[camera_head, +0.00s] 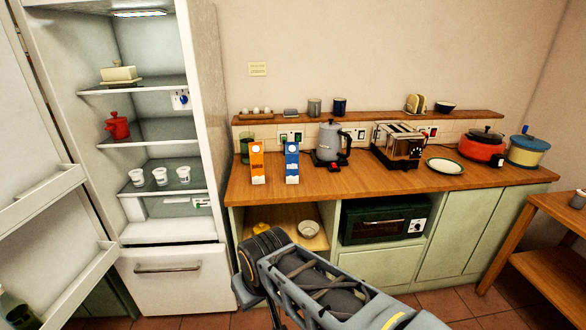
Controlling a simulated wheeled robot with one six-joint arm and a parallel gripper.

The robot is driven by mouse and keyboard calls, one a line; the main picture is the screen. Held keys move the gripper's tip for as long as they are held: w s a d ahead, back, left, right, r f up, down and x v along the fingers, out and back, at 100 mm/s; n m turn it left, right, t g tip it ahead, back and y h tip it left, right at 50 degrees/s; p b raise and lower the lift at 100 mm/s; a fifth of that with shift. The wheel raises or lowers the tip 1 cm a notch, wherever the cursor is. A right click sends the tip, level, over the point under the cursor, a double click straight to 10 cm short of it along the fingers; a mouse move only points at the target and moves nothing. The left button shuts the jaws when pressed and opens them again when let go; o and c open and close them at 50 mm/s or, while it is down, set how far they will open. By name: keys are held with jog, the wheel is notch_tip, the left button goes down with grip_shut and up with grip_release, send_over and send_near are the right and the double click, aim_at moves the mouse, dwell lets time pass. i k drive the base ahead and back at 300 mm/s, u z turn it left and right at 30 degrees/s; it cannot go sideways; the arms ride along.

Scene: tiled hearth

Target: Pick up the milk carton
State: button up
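Two cartons stand upright side by side on the left part of the wooden counter. One is a blue and white carton (292,163), which looks like the milk carton. The other is an orange and white carton (257,163) just to its left. Their print is too small to read. My arm rises from the lower right, in front of the counter and below the cartons. Its fingers do not show, so I cannot see my gripper's opening. Nothing touches either carton.
A kettle (330,140) stands right of the blue carton, a green glass (245,148) behind the orange one. A toaster (399,146), plate (445,166) and pots are further right. The open fridge (218,110) stands left. Counter space in front of the kettle is clear.

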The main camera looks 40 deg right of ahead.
aim_at(292, 154)
jog(key=u, duration=0.05)
jog(key=i, duration=1.3)
jog(key=z, duration=0.75)
